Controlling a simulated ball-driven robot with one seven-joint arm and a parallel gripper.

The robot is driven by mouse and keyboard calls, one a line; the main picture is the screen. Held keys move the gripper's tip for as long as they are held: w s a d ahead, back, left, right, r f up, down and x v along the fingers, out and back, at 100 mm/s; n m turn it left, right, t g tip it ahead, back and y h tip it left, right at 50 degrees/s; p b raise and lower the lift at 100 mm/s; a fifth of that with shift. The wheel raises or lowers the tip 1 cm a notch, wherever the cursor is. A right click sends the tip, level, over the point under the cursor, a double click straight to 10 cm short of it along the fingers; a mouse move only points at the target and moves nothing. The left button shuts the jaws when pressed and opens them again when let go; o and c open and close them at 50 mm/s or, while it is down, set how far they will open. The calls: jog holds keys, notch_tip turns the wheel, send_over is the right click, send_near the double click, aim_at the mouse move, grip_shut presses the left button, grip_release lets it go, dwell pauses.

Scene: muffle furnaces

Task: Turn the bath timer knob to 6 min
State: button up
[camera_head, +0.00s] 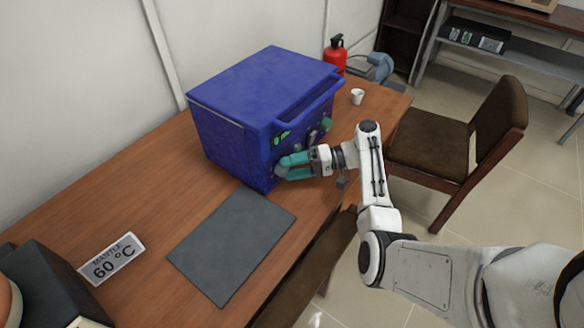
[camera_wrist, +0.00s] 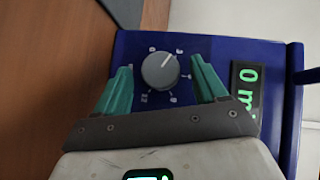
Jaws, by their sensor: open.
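The blue bath unit (camera_head: 265,105) stands on the wooden table. Its timer knob (camera_wrist: 160,71) is a round grey dial with a white pointer line, in the middle of the wrist view. The pointer aims up and right in that view, toward the mark that looks like 3. The lit green display (camera_wrist: 248,88) to the right of the knob reads 0 with partly cut-off letters. My gripper (camera_wrist: 163,82) is open, with one teal finger on each side of the knob and a gap at both sides. In the head view my gripper (camera_head: 283,167) hides the knob.
A dark grey mat (camera_head: 232,245) lies in front of the unit, and a "MANTLE 60 °C" sign (camera_head: 112,259) lies left of it. A white cup (camera_head: 357,96) and red extinguisher (camera_head: 335,57) are behind. A brown chair (camera_head: 440,148) stands right of the table.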

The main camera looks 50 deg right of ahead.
jog(key=b+v, duration=0.1)
jog(key=v, duration=0.9)
jog(key=shift+d, duration=0.15)
jog(key=shift+s+r, duration=0.1)
jog(key=shift+s, duration=0.1)
